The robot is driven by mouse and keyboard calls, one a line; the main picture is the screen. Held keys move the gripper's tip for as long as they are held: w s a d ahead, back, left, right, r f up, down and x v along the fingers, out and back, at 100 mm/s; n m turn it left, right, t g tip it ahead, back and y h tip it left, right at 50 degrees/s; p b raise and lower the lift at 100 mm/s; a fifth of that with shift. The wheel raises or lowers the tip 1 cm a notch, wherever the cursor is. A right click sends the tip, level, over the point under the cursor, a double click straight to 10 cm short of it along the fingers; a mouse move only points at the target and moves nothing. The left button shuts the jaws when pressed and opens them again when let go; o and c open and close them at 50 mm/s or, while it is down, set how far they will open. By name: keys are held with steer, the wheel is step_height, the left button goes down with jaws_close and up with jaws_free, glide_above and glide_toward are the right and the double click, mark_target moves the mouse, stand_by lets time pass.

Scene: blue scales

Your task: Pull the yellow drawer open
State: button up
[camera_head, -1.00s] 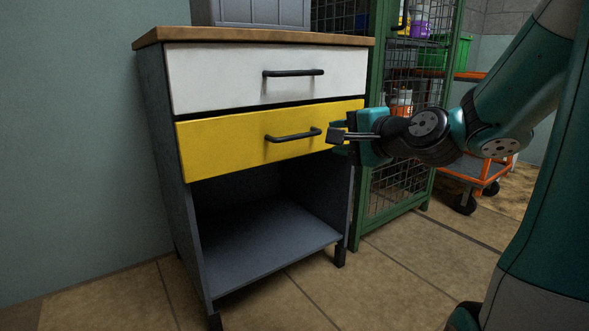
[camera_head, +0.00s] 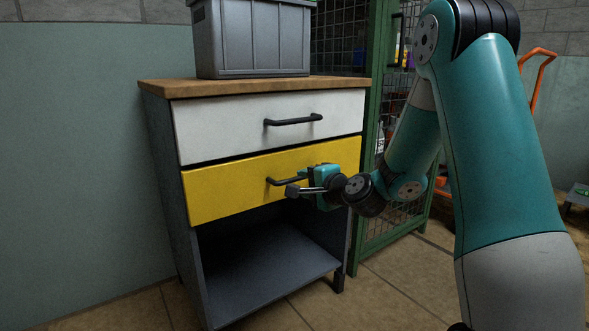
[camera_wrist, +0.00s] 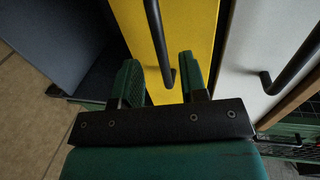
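The yellow drawer (camera_head: 225,191) is the lower drawer of a cabinet and looks closed, about level with the white drawer above. Its black bar handle (camera_head: 285,182) is partly covered by my gripper (camera_head: 298,184), which is at the handle's right part. In the wrist view the yellow front (camera_wrist: 196,30) lies ahead, and the handle (camera_wrist: 157,35) runs down to a spot between the two green fingers of my gripper (camera_wrist: 160,80). The fingers stand apart, with gaps beside the handle. I cannot tell how deep the handle sits between them.
The white drawer (camera_head: 215,133) has its own black handle (camera_head: 293,121). A grey bin (camera_head: 253,40) stands on the wooden top (camera_head: 157,88). Below is an open shelf (camera_head: 265,272). A green mesh cage (camera_head: 367,125) stands close on the right. Floor in front is clear.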

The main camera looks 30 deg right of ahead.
mark_target(296, 180)
steer(key=p+x, duration=0.2)
steer(key=x, duration=0.3)
steer(key=shift+w+f, duration=0.1)
steer(key=shift+w, duration=0.2)
jaws_close()
